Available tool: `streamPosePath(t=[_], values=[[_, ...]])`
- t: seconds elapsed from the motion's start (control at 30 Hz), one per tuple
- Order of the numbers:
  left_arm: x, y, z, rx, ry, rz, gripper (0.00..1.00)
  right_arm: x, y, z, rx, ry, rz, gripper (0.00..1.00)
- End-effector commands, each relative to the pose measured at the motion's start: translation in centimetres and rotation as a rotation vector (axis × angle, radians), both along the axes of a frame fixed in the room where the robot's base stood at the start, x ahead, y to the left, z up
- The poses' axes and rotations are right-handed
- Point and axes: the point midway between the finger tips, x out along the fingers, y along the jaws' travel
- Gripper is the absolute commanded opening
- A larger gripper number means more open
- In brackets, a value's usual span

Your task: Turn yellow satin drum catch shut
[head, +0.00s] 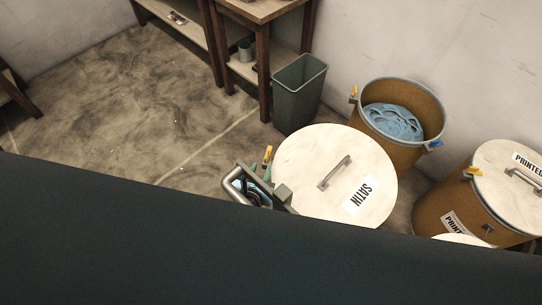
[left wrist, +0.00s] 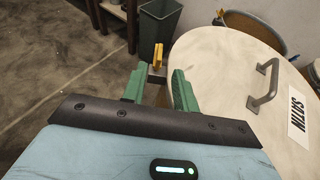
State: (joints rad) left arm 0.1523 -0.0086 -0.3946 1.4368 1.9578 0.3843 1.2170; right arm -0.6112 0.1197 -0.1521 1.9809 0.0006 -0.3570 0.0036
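The satin drum (head: 310,160) has a white round lid with a metal handle and a SATIN label, and the lid sits on it. Its yellow catch (head: 267,155) stands up at the left of the lid rim. The catch also shows in the left wrist view (left wrist: 158,56), just beyond the fingertips. My left gripper (head: 262,175) is beside the rim near the catch. In the left wrist view its two green fingers (left wrist: 160,82) are apart, with the catch seen between and beyond them. I cannot tell whether they touch it. My right gripper is not in view.
An open drum (head: 397,90) with blue coils stands behind right, and a lidded drum labelled PRINTED (head: 440,205) stands at the right. A grey bin (head: 298,95) and wooden table (head: 263,60) stand behind. The floor at left is clear. A dark surface covers the lower head view.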

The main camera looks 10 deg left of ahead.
Motion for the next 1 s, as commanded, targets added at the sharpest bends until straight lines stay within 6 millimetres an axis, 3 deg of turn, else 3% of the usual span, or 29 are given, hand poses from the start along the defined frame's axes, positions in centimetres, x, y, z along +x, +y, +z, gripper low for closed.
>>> streamPosePath(t=[0.37, 0.8, 1.0], values=[[0.7, -0.1, -0.4, -0.028, 0.01, 0.015, 0.29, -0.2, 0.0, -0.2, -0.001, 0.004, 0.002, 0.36], [5.7, -0.2, -2.8, -0.027, 0.012, 0.013, 0.29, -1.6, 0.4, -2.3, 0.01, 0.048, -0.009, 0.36], [7.1, -0.2, -3.2, -0.027, 0.011, 0.013, 0.29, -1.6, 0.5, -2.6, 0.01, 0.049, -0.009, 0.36]])
